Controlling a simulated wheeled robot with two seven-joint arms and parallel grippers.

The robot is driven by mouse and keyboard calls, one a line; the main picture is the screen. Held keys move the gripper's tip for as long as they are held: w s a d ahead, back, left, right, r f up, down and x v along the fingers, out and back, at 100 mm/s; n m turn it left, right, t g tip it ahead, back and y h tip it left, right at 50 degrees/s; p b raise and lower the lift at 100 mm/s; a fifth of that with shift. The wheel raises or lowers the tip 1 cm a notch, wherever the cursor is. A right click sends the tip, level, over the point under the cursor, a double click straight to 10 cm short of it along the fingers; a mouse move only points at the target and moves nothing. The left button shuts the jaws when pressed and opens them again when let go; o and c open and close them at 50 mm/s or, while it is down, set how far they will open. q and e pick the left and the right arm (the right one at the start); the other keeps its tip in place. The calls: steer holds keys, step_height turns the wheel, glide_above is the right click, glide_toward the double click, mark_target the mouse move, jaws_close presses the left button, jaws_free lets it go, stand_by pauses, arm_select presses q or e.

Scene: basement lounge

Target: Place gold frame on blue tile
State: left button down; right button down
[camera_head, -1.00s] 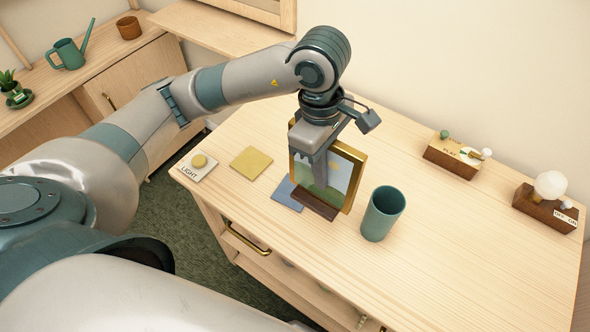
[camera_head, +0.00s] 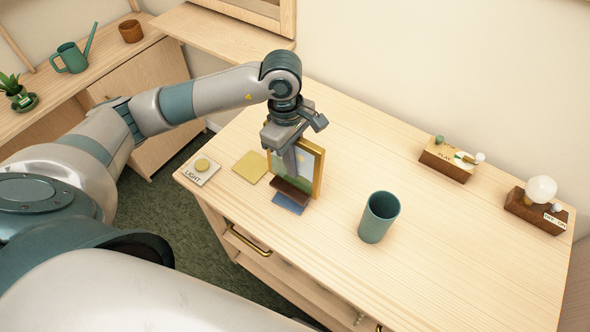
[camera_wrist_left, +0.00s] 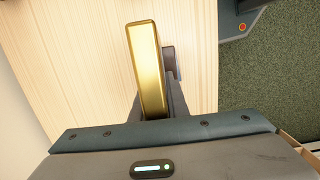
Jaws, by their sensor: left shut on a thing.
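The gold frame (camera_head: 319,172) stands upright with its brown foot (camera_head: 291,190) toward the front. My left gripper (camera_head: 289,160) is shut on the frame from above. The blue tile (camera_head: 289,204) lies flat on the table, and its front part shows below the foot; the rest is hidden behind the frame. I cannot tell whether the frame touches the tile or hangs just above it. In the left wrist view the frame's gold top edge (camera_wrist_left: 147,65) runs up from the gripper. My right gripper is not in view.
A teal cup (camera_head: 379,218) stands right of the frame. A yellow tile (camera_head: 252,167) and a light switch plate (camera_head: 201,170) lie to the left. Two wooden blocks, one with a play label (camera_head: 446,162) and one with a bulb (camera_head: 537,207), sit at the back right. The table's middle back is clear.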

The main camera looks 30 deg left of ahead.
arm_select(q)
steer(key=shift+f+p, duration=0.45)
step_height(320, 180, down, 2)
steer(key=shift+p, duration=0.6)
steer(key=shift+f, duration=0.5)
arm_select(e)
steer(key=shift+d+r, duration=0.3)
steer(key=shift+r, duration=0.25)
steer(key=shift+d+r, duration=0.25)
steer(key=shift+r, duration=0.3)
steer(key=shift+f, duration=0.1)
arm_select(q)
steer(key=shift+f, duration=0.15)
steer(key=c, duration=1.7)
jaws_free()
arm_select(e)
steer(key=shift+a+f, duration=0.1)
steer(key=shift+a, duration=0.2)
